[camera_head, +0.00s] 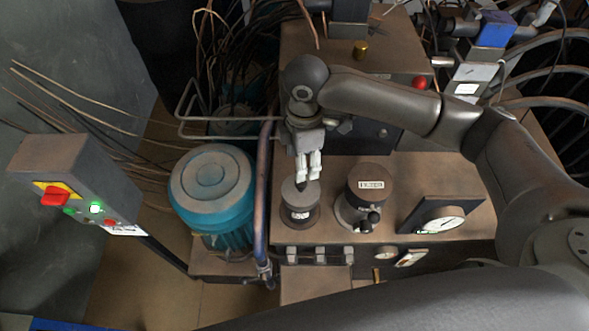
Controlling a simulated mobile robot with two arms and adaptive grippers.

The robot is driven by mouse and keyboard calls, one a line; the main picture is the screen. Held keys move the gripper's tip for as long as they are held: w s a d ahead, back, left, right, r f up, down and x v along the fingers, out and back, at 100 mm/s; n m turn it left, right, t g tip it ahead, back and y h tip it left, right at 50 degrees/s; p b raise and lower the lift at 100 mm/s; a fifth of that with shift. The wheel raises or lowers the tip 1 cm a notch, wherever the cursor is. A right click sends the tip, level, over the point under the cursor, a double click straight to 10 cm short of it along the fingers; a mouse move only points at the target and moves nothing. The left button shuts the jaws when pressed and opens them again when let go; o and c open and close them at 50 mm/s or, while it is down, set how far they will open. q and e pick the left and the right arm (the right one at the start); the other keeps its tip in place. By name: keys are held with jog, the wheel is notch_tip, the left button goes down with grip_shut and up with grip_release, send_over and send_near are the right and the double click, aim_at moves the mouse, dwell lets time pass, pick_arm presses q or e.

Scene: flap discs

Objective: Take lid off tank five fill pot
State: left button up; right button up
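A short dark round pot (299,214) with a knobbed lid (292,190) and a small white label stands on the brown machine top. The lid sits on the pot. The label is too small to read. My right gripper (309,174) reaches down from above, its pale fingers close together at the lid's dark knob. I cannot tell whether the fingers touch or grip the knob. My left gripper is not in view.
A second dark cylinder (367,185) with a label and a side valve stands to the right, beside a tilted gauge (442,220). A blue motor (212,195) and an upright pipe (262,190) are left. A control box (65,180) with a red switch is far left.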

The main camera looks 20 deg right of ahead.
aim_at(302, 183)
jog(key=shift+w+f, duration=0.1)
jog(key=shift+f, duration=0.85)
jog(key=f, duration=0.1)
jog(key=s+f+p, duration=0.1)
jog(key=f, duration=0.1)
jog(key=shift+f, duration=0.2)
jog(key=f+p, duration=0.2)
jog(key=f, duration=0.3)
jog(key=shift+w, duration=0.2)
jog(key=shift+f, duration=0.1)
jog(key=shift+c, duration=1.3)
jog(key=c, duration=0.4)
grip_shut()
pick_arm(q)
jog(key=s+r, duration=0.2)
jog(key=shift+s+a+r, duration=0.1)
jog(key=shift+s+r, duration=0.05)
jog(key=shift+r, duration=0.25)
